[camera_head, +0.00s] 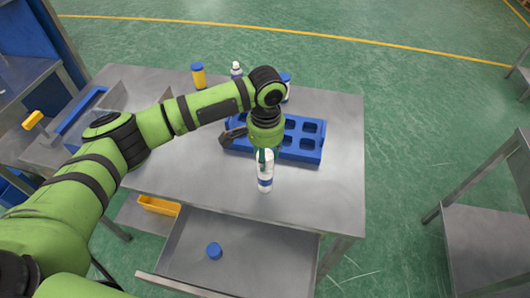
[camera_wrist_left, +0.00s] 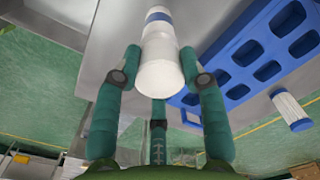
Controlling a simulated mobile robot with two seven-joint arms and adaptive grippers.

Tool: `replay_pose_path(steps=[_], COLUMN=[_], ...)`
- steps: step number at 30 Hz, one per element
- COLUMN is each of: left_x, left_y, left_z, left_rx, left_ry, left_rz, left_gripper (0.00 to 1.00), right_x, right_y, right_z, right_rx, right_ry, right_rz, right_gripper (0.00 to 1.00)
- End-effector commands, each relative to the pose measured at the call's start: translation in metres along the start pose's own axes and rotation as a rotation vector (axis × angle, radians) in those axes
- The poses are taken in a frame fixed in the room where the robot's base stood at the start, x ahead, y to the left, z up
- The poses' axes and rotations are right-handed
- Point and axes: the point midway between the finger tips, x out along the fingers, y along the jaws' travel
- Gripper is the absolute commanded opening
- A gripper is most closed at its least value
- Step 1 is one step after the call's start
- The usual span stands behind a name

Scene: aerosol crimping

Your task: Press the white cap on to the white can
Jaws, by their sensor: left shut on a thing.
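The white can (camera_head: 265,180), with a blue band, stands upright on the grey table in front of the blue tray. My left gripper (camera_head: 265,150) points down from above at its top. In the left wrist view, the fingers of my left gripper (camera_wrist_left: 160,80) are closed around the white cap (camera_wrist_left: 158,75). The cap is in line with the can (camera_wrist_left: 157,17) and appears to sit on its top; I cannot tell whether it is fully seated. The fingers partly hide the join in the head view. My right gripper is out of view.
The blue tray (camera_head: 301,155) with square pockets lies behind the can. A yellow can (camera_head: 198,76), a white bottle (camera_head: 236,70) and a blue-capped can (camera_head: 285,80) stand at the back. The table's right side is clear.

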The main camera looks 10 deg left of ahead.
Motion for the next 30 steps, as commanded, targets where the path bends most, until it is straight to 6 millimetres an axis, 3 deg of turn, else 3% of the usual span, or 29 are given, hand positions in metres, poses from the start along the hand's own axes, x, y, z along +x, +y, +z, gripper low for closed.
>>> replay_pose_path(steps=[6, 7, 9, 16, 20, 30], left_x=[0.0003, 0.0003, 0.0003, 0.0003, 0.0003, 0.0003], left_y=[0.0001, 0.0001, 0.0001, 0.0001, 0.0, 0.0], left_z=[0.0001, 0.0001, 0.0001, 0.0002, 0.0002, 0.0002], left_rx=[0.0, 0.0, 0.0, 0.0, 0.0, 0.0], left_ry=[0.0, 0.0, -0.001, -0.001, -0.001, -0.001], left_rz=[0.0, 0.0, 0.0, 0.0, 0.0, 0.0], left_gripper=[0.31, 0.5, 0.69, 0.69, 0.97, 0.97], right_x=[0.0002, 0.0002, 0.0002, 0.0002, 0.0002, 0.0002], right_y=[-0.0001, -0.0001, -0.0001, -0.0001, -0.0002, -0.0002], right_z=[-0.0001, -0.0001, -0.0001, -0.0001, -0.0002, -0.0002], right_rx=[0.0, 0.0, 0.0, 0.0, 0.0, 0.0], right_ry=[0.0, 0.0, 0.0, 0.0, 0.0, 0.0], right_rz=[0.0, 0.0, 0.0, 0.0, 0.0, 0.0], right_gripper=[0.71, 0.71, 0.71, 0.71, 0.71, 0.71])
